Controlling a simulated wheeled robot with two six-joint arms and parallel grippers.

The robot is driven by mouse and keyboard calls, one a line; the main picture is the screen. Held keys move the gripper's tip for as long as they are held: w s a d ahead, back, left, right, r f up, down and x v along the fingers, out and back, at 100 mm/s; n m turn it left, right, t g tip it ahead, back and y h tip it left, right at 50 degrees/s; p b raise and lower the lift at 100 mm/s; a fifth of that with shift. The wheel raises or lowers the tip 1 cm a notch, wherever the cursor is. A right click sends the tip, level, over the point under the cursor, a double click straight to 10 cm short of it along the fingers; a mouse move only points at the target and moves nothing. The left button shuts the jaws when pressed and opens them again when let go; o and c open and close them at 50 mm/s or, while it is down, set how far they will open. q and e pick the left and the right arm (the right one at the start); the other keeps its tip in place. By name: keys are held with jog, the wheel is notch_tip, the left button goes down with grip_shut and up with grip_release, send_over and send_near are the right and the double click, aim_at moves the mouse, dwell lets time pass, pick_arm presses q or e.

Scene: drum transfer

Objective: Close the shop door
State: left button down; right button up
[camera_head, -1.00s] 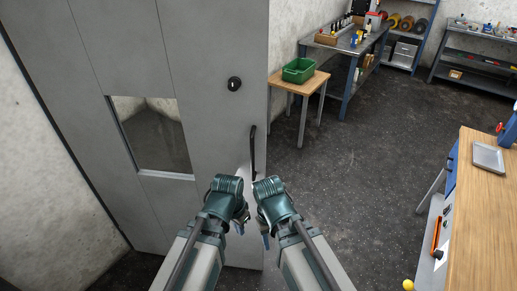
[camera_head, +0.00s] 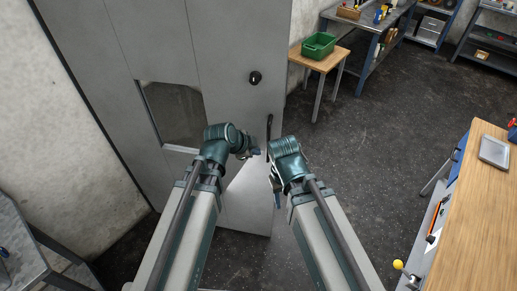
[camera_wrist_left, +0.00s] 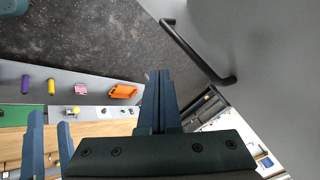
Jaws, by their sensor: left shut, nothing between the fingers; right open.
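The grey shop door (camera_head: 225,90) stands on the left in the head view, with a small window and a round black lock (camera_head: 255,78). Its free right edge borders open floor. A black bar handle (camera_head: 269,132) runs upright near that edge; it also shows in the left wrist view (camera_wrist_left: 193,50). My left gripper (camera_head: 257,152) is shut and empty, pointing right in front of the door, just below and left of the handle. In the wrist view its fingers (camera_wrist_left: 158,88) are apart from the handle. My right gripper (camera_head: 276,197) is open and empty, lower, pointing down.
A wooden workbench (camera_head: 480,215) with a tray (camera_head: 494,151) stands at the right. A small table (camera_head: 320,62) with a green bin (camera_head: 319,45) is behind the door's edge. A grey bench (camera_head: 20,245) is at lower left. The dark floor (camera_head: 380,150) between is clear.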

pick_arm(q)
jog(key=w+d+f+b, duration=0.3)
jog(key=w+f+b, duration=0.4)
jog(key=w, duration=0.1)
jog(key=shift+w+f, duration=0.25)
jog(key=shift+d, duration=0.1)
